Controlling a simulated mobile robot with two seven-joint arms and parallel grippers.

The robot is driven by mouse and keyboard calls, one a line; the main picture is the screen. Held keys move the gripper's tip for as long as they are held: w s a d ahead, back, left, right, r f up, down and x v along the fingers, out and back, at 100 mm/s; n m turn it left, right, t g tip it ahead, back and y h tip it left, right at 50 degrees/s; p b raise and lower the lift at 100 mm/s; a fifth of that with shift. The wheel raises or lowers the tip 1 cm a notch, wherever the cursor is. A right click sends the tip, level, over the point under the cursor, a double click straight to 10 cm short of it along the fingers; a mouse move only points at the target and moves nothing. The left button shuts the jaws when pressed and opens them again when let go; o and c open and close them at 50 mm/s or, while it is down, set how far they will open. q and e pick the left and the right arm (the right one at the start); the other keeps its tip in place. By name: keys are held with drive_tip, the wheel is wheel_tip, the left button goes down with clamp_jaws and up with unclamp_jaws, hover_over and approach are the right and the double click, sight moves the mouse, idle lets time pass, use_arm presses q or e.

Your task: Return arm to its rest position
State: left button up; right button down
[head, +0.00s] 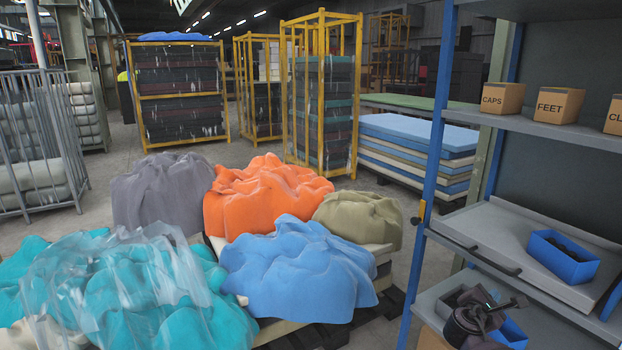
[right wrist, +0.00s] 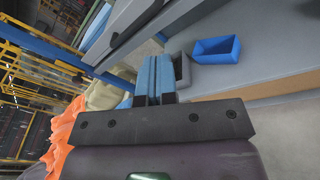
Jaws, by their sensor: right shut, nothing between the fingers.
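My right gripper (head: 516,302) shows at the lower right of the head view, in front of the lower shelf (head: 556,322) of the blue-posted rack. In the right wrist view its two fingers (right wrist: 158,80) are together, with nothing between them. A blue bin (head: 512,334) is partly hidden behind my right gripper. A grey bin (head: 458,299) is beside it. In the right wrist view the blue bin (right wrist: 215,50) looks empty, and the grey bin (right wrist: 181,68) is partly covered by the fingers. My left arm is not in view.
A tray (head: 500,232) above holds a blue bin (head: 563,258) of dark parts. Boxes marked CAPS (head: 503,98) and FEET (head: 558,105) stand higher. Heaped fabrics, including blue (head: 295,270) and orange (head: 262,195), lie left of the rack. Open floor (head: 390,190) lies behind them.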

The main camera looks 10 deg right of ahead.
drive_tip(key=w+a+m+t+y, duration=0.25)
drive_tip(key=a+m+y, duration=0.25)
drive_tip(key=a, duration=0.3)
drive_tip(key=s+a+f+m+t+y, duration=0.3)
drive_tip(key=s+a+f+m+y, duration=0.3)
drive_tip(key=a, duration=0.3)
drive_tip(key=s+a+f+m+g+y, duration=0.1)
drive_tip(key=s+a+f+m, duration=0.1)
drive_tip(key=s, duration=0.7)
drive_tip(key=s+a+f+m+g+y, duration=0.1)
drive_tip(key=s+f, duration=0.3)
drive_tip(key=s, duration=0.5)
drive_tip(key=s+a+f+m+g, duration=0.1)
drive_tip(key=s+a+f+m, duration=0.2)
drive_tip(key=s, duration=0.6)
drive_tip(key=shift+s+a+y, duration=0.25)
drive_tip(key=shift+a+y, duration=0.15)
drive_tip(key=shift+a, duration=0.2)
